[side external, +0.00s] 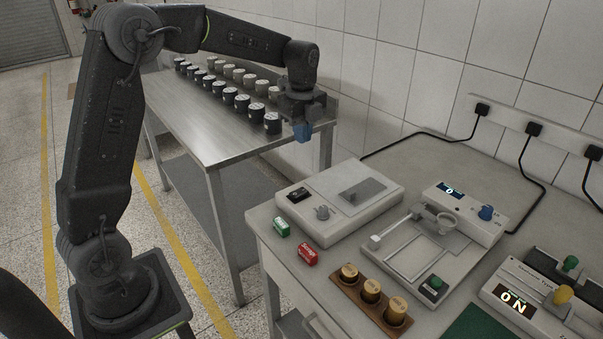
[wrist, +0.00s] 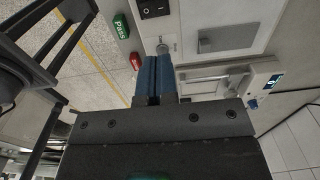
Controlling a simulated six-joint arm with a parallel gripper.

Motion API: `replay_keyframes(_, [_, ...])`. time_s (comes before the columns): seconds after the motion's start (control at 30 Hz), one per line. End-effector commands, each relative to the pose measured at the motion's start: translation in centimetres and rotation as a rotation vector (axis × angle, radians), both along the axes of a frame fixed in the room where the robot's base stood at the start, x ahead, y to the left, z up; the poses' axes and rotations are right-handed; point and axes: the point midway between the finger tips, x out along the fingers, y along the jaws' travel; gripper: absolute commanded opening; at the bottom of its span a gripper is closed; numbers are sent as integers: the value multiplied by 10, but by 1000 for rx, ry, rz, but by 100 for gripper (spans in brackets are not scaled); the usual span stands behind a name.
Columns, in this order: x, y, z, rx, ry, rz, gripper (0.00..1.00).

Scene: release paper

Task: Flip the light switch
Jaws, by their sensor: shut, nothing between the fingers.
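A small black rocker switch (side external: 298,194) sits on the left end of a pale grey box (side external: 352,203). In the wrist view the switch (wrist: 154,9) is at the top edge, partly cut off, with a white circle mark. My gripper (side external: 303,138) hangs in the air above and behind the box in the side view, apart from the switch. In the wrist view its blue fingers (wrist: 155,82) are together, with nothing held. They point towards the box's left end, below the knob (wrist: 163,48). Which way the rocker is tilted is too small to tell.
A green Pass block (side external: 281,227) and a red block (side external: 306,255) lie left of the box. A wooden rack (side external: 350,300) holds brass-topped cylinders. A steel table (side external: 190,128) carries rows of jars behind.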

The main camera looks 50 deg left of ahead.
Motion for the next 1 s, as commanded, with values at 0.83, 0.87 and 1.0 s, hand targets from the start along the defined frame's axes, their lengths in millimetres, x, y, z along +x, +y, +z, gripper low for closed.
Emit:
replay_keyframes(0.83, [-1, 0, -120, -1, 4, 0, 0])
replay_keyframes(0.87, [-1, 0, -124, -1, 3, 0, 0])
replay_keyframes(1.0, [0, 0, -136, 0, 1, 0, 0])
